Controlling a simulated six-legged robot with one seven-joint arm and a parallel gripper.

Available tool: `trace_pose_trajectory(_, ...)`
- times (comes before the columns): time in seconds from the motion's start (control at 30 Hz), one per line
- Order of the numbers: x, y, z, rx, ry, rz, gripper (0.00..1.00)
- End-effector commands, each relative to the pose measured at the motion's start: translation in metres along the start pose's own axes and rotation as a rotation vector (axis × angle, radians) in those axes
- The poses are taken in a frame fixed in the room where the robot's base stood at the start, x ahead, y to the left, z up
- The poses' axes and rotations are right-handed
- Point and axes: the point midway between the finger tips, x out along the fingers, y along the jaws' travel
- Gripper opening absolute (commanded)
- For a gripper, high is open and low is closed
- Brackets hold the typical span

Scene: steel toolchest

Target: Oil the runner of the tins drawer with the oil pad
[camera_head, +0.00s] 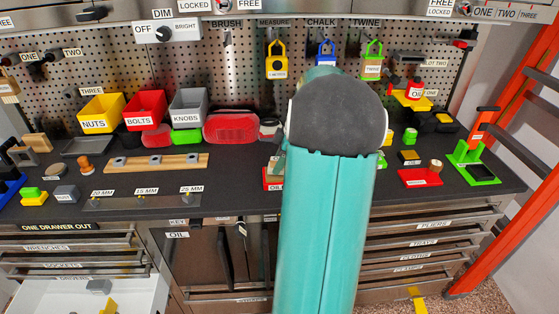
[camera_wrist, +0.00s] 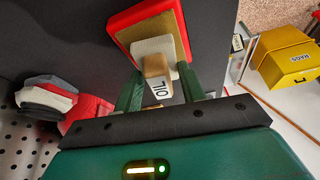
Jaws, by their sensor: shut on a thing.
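The oil pad (camera_wrist: 155,65), a pale block with a wooden grip marked OIL, is between the green fingers of my gripper (camera_wrist: 160,78) in the wrist view. My gripper is shut on it. It sits over a red-edged tray (camera_wrist: 119,24) with a tan inside; I cannot tell whether it touches. In the head view my teal arm hides my gripper and the pad; a bit of red (camera_head: 272,179) shows beside the arm. An open pale drawer (camera_head: 40,298) is at the lower left, holding grey and yellow pieces. I cannot read a tins label, and no runner shows clearly.
Yellow (camera_head: 101,123), red (camera_head: 145,121) and grey (camera_head: 188,121) bins stand at the back of the dark worktop. A wooden strip (camera_head: 160,163) lies before them. Shut drawers (camera_head: 420,242) are at right, near an orange upright (camera_head: 500,230). A yellow RAGS box (camera_wrist: 285,67) shows in the wrist view.

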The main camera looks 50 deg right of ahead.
Motion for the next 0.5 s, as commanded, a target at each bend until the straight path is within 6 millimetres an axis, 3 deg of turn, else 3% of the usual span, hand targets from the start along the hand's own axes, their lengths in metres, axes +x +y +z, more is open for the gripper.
trace_pose_trajectory(0.5, 0.0052, -0.0001, 0.0022, 0.000, 0.000, -0.001, 0.22)
